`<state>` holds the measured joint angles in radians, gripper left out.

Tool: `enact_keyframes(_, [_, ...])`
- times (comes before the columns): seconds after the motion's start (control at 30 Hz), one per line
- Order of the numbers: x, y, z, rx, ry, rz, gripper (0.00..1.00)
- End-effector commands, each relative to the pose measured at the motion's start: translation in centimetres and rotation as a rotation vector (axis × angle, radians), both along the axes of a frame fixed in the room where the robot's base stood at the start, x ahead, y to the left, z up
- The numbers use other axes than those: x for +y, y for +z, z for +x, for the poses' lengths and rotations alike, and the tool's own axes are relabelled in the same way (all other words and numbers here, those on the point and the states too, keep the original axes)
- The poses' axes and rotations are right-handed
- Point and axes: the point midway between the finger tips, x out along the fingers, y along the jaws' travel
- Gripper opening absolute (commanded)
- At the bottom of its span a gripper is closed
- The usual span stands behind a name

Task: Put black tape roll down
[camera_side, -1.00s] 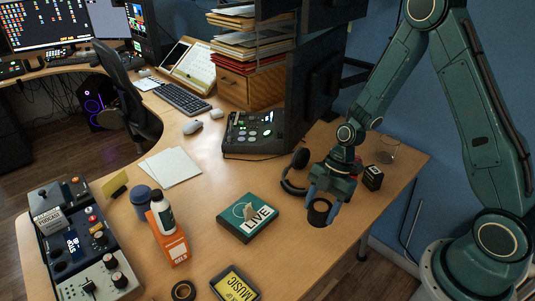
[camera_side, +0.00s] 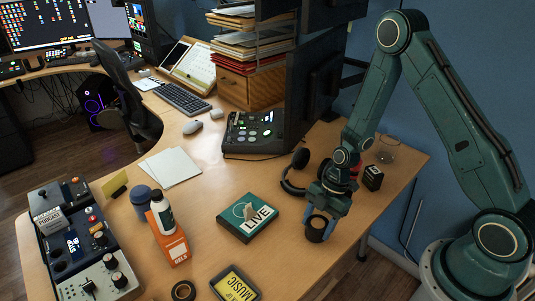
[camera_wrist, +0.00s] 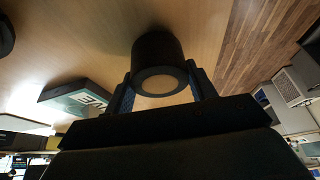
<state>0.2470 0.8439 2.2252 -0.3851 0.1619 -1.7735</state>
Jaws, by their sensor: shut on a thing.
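In the wrist view the cylinder (camera_wrist: 157,51) sits between the two fingers, pale face towards the camera. It is low over the desk's right part; I cannot tell whether it touches.
The LIVE box (camera_side: 248,217) lies left of my gripper. Headphones (camera_side: 294,174) and a small black box (camera_side: 373,177) are behind it. The yellow-screened device (camera_side: 235,284) lies in front. The bare desk (camera_side: 285,245) is clear between them; its edge runs close on the right.

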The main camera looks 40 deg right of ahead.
Motion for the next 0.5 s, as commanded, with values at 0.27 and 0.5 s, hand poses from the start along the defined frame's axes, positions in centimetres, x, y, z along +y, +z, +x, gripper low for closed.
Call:
enact_keyframes(0.27, [-0.01,-0.61,0.02,-0.001,0.0,-0.001,0.31])
enact_keyframes(0.5, [0.0,-0.83,0.0,0.0,0.0,0.0,0.31])
